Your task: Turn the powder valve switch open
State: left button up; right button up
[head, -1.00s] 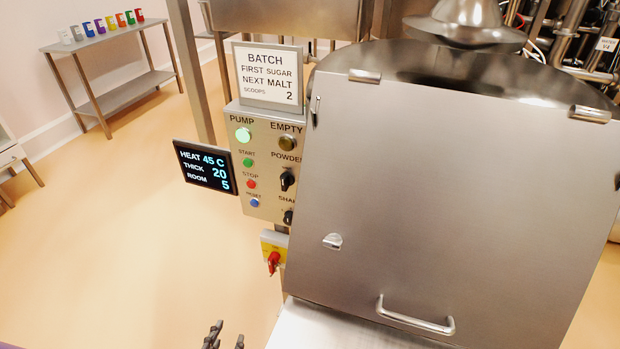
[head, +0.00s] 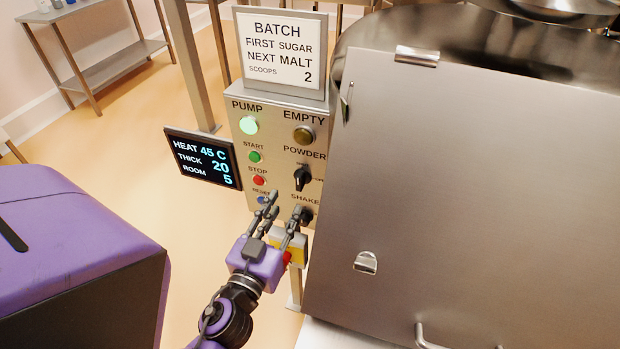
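The powder valve switch (head: 302,179) is a black rotary knob under the POWDER label on the grey control panel (head: 284,106). Its handle stands roughly upright, slightly tilted. My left gripper (head: 279,209) is in front of the lower panel, below and left of the powder switch and apart from it. Its dark fingers are spread with a gap between them, and nothing shows in them. The fingers partly cover the blue button and the black SHAKE knob (head: 304,214). My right gripper is not in view.
A steel hopper with a large closed lid (head: 430,170) stands close on the panel's right. A display (head: 203,158) reading HEAT 45 C juts out left. A BATCH sign (head: 281,50) stands on top. A yellow box with a red switch (head: 287,257) is behind my gripper.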

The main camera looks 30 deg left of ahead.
aim_at(298, 186)
pick_arm(q)
jog(key=x, duration=0.2)
jog(key=p+x, duration=0.1)
jog(key=x, duration=0.1)
jog(key=p+x, duration=0.1)
jog(key=x, duration=0.1)
jog(key=shift+w+d+r, duration=0.2)
jog(key=shift+r, duration=0.05)
jog(key=shift+w+a+f, duration=0.1)
jog(key=shift+w+f, duration=0.05)
jog(key=shift+w, duration=0.3)
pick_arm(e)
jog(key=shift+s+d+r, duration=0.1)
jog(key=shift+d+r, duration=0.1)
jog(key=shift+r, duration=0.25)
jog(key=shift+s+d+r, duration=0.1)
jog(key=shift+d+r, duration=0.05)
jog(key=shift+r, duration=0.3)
pick_arm(q)
grip_shut()
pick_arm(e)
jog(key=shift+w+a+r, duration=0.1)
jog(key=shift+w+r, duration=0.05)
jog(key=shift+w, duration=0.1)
